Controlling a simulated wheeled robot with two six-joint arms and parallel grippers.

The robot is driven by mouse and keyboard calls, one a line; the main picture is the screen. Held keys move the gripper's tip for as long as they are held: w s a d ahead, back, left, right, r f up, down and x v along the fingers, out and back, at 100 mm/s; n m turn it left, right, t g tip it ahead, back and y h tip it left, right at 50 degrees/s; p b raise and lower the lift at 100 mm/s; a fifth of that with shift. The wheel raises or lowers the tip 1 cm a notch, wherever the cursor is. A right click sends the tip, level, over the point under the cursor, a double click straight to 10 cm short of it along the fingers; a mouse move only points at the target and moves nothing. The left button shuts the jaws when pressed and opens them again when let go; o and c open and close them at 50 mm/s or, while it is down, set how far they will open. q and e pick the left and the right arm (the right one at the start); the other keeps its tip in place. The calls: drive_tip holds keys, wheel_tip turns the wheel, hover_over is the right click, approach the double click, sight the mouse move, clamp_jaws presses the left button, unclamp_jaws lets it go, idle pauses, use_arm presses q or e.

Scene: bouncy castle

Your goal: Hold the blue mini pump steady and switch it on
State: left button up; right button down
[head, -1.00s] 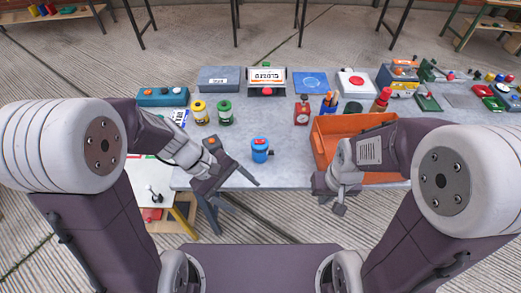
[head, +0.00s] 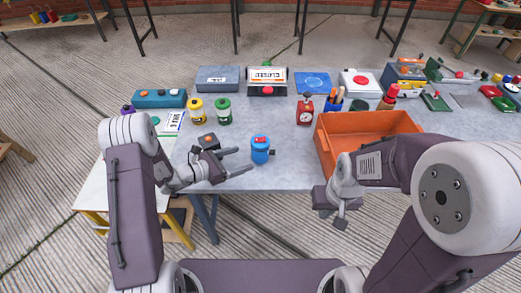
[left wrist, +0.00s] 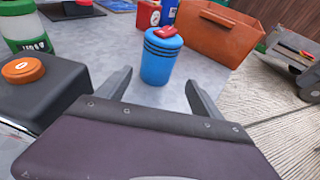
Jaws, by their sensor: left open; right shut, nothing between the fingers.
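The blue mini pump (head: 260,155) stands upright on the grey table near its front edge. It has a red piece (head: 260,140) on top; whether this is on or off cannot be told. The pump also shows in the left wrist view (left wrist: 161,62), ahead of the jaws. My left gripper (head: 244,160) is open just left of the pump, its fingers pointing at it with nothing between them. In the left wrist view the fingertips (left wrist: 158,77) lie to either side of the pump's line. My right gripper (head: 340,214) is shut and empty, in front of the orange bin.
An orange bin (head: 345,160) stands right of the pump. Yellow (head: 196,112) and green (head: 224,112) jars and a red timer (head: 305,112) stand behind.

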sight(254, 156)
use_arm(q)
drive_tip(key=b+x, duration=0.3)
drive_tip(key=x, duration=0.5)
drive_tip(key=shift+d+f, duration=0.15)
drive_tip(key=shift+f, duration=0.1)
drive_tip(key=shift+w+d+b, duration=0.4)
drive_tip(key=shift+w+d, duration=0.05)
drive_tip(key=shift+d, duration=0.15)
drive_tip(key=shift+c, duration=0.3)
